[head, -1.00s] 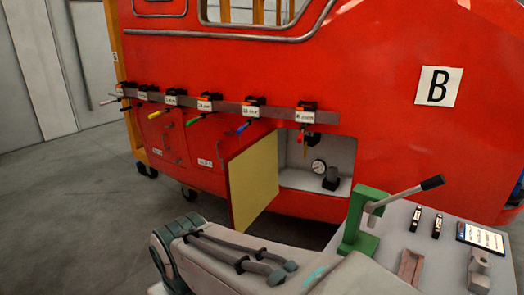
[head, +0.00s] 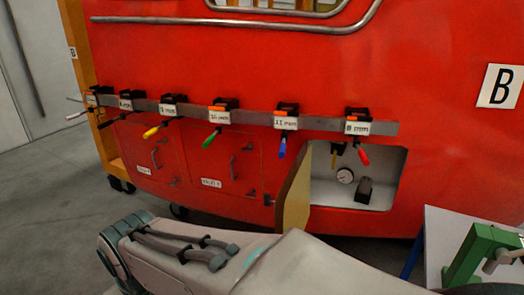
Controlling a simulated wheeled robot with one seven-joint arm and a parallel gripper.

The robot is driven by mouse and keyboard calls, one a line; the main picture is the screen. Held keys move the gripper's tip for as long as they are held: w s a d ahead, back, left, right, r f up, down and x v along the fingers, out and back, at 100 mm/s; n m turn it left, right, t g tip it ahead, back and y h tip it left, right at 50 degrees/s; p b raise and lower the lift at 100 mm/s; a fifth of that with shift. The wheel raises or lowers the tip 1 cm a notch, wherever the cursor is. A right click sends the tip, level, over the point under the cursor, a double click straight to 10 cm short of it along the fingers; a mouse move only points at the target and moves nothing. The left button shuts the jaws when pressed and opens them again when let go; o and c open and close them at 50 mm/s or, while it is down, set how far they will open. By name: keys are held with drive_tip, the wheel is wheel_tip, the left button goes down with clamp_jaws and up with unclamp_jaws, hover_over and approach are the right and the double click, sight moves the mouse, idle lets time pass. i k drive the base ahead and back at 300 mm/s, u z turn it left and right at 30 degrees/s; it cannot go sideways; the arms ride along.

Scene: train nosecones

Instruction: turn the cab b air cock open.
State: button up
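In the head view, the red cab front (head: 430,60) carries a white B sign (head: 500,87) at the right. An open recess (head: 385,175) low in the cab front has its yellowish door (head: 295,195) swung outward on its left side. My gripper is not in view; only my arm links show at the bottom.
A grey rail (head: 260,117) crosses the cab above the recess, holding several labelled clips with coloured handles; the red handle (head: 363,154) hangs in front of the recess opening. A table with a green fixture (head: 478,255) stands at lower right. Grey floor (head: 50,200) is clear at left.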

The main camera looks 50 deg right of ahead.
sight(336, 151)
drive_tip(key=i, duration=0.95)
drive_tip(key=z, duration=3.8)
drive_tip(key=i, duration=0.5)
drive_tip(key=u, duration=0.1)
